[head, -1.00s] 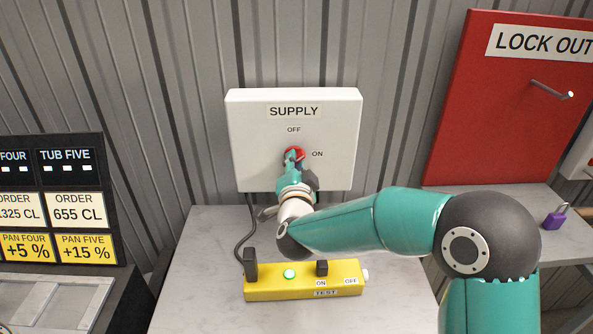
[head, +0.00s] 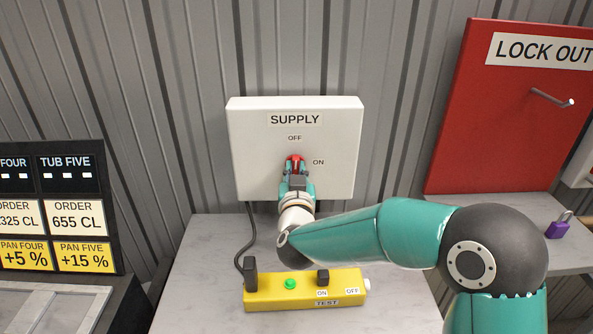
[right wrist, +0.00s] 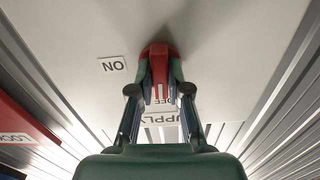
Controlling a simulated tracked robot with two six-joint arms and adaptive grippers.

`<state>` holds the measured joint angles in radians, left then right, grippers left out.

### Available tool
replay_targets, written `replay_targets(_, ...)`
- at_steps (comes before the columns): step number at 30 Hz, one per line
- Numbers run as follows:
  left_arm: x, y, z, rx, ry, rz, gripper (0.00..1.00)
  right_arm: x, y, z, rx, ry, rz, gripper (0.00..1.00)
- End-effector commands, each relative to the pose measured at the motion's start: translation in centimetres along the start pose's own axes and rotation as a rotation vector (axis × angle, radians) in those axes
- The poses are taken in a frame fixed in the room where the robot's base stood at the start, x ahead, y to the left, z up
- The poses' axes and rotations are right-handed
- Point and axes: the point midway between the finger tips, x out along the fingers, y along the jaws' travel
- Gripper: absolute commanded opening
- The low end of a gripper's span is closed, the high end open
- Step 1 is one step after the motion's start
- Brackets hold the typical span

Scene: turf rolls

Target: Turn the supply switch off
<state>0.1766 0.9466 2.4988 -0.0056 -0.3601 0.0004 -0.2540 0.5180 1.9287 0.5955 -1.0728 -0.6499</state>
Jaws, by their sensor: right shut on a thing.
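The white supply box (head: 340,150) is on the corrugated wall, with OFF at the top and ON at the right. Its red switch handle (head: 295,160) appears upright, in line with OFF. My right gripper (head: 295,168) is shut on the handle, fingers on both sides. In the right wrist view the red handle (right wrist: 159,66) lies between the fingers (right wrist: 159,75), and the OFF label is partly hidden behind them. My left gripper is not in view.
A red LOCK OUT board (head: 490,120) with a metal peg (head: 552,97) stands at the right. A purple padlock (head: 557,229) lies on the shelf below it. An order display (head: 60,205) is at the left. My right forearm crosses above the grey bench (head: 205,265).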

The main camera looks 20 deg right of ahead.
Motion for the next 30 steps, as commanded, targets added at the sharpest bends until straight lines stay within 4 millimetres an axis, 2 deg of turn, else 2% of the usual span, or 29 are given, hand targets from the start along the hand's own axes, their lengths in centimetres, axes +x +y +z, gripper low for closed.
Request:
replay_targets(1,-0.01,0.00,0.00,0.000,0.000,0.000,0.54,-0.12,-0.06,0.87,-0.022,-0.020,-0.003,0.00)
replay_targets(20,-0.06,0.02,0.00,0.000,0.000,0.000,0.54,-0.11,-0.01,0.95,-0.077,-0.021,-0.003,0.00)
replay_targets(21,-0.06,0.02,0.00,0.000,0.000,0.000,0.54,-0.11,-0.01,0.96,-0.077,-0.021,-0.003,0.21)
replay_targets(24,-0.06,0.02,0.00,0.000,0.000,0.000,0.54,-0.09,-0.01,0.81,-0.076,-0.017,-0.002,0.38)
replay_targets(25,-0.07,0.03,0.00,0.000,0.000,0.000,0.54,-0.08,-0.01,0.73,-0.076,-0.015,-0.002,0.42)
replay_targets(30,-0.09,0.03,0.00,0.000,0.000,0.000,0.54,-0.06,-0.01,0.44,-0.073,-0.009,-0.001,0.42)
